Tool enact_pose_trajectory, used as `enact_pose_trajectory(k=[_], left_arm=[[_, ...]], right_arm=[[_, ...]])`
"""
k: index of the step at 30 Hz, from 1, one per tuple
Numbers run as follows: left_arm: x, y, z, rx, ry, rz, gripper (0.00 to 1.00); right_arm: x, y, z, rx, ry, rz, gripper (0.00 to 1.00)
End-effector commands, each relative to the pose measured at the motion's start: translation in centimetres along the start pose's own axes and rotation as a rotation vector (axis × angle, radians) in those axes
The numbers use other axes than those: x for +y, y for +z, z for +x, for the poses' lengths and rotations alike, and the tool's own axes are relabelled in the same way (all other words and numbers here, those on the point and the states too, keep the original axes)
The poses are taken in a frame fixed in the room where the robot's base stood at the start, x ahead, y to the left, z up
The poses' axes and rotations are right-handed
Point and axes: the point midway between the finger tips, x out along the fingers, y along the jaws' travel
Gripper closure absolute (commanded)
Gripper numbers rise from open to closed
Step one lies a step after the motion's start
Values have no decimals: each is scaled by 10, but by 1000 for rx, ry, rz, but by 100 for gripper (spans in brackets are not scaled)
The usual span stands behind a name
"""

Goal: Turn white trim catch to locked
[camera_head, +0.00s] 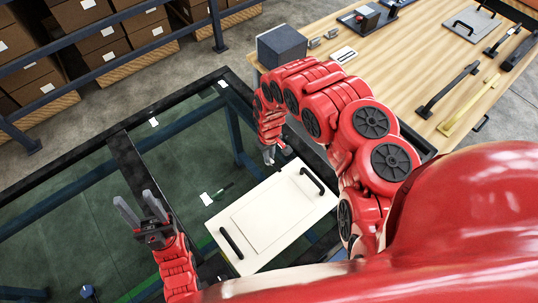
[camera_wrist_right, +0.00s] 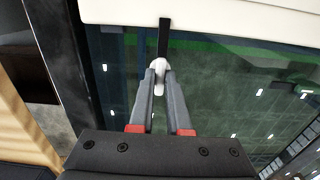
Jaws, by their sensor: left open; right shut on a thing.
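The white trim catch (camera_wrist_right: 159,63) is a small white knob at the end of a dark strip (camera_wrist_right: 164,38) in the right wrist view. The strip runs to the edge of the white trim panel (camera_wrist_right: 235,10). My right gripper (camera_wrist_right: 160,78) is shut on the catch, its fingertips on both sides. In the head view my right gripper (camera_head: 268,155) is at the panel's far edge, and the catch is too small to make out. The panel (camera_head: 275,218) lies flat with two black handles. My left gripper (camera_head: 138,208) is open and empty, left of the panel.
The panel rests on a dark frame (camera_head: 130,165) with open gaps over a green floor. A wooden bench (camera_head: 410,70) with a dark box (camera_head: 282,46), black handles and a yellow bar (camera_head: 468,104) stands at the right. Shelves with cartons (camera_head: 100,38) stand behind a blue rail.

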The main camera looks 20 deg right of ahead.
Motion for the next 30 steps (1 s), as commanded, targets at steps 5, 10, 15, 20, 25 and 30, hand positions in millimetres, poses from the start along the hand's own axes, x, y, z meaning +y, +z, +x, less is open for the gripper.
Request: enact_pose_trajectory(k=[5, 10, 15, 20, 25, 30], left_arm=[[0, 0, 0, 0, 0, 0, 50], [0, 0, 0, 0, 0, 0, 50], [0, 0, 1, 0, 0, 0, 50], [0, -1, 8, 0, 0, 0, 50], [-1, -4, 22, 0, 0, 0, 50], [-2, -6, 34, 0, 0, 0, 50]], right_arm=[[1, -1, -1, 3, 1, 1, 62], [0, -1, 0, 2, 0, 1, 55], [0, -1, -1, 2, 0, 0, 55], [2, -2, -14, 4, 1, 1, 55], [2, -1, -41, 3, 2, 0, 55], [3, -1, -75, 4, 5, 2, 55]])
